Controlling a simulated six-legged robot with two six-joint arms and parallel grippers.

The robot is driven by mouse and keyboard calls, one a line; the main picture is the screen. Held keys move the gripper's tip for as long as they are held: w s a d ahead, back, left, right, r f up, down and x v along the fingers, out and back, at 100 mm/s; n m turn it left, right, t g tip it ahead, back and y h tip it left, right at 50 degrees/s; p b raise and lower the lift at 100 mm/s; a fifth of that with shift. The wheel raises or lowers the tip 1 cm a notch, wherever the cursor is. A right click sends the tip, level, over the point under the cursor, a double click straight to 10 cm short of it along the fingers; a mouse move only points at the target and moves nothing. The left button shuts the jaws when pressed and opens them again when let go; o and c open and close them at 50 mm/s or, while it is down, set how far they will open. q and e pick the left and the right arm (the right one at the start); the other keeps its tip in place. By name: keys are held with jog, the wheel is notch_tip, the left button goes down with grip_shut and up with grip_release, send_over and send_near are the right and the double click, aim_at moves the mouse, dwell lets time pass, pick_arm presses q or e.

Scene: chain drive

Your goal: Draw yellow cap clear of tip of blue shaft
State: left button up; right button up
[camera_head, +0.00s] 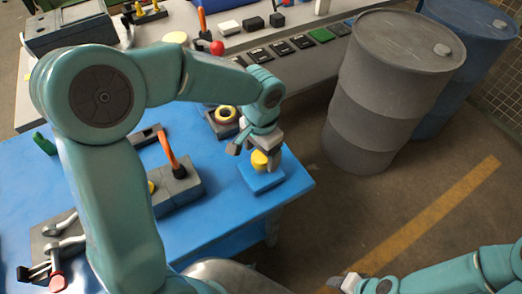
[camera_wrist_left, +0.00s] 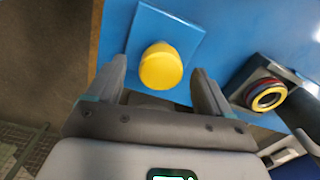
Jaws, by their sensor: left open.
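The yellow cap (camera_head: 260,160) stands over a blue square block (camera_head: 262,181) at the right end of the blue table. In the left wrist view the yellow cap (camera_wrist_left: 161,66) shows its round top in front of the blue block (camera_wrist_left: 165,28). The blue shaft is not seen; the cap hides any part under it. My left gripper (camera_head: 257,152) is open around the cap. In the left wrist view the left gripper's fingers (camera_wrist_left: 159,72) stand on either side of the cap, with gaps. My right gripper (camera_head: 350,283) is at the bottom edge; its jaws are unclear.
A dark holder with yellow and dark red rings (camera_head: 226,114) stands beside the blue block. Past the table's right edge are open floor and a grey barrel (camera_head: 385,95).

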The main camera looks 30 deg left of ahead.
aim_at(261, 156)
pick_arm(q)
jog(key=shift+s+a, duration=0.1)
jog(key=c, duration=1.1)
jog(key=shift+r+p, duration=3.2)
jog(key=shift+r, duration=1)
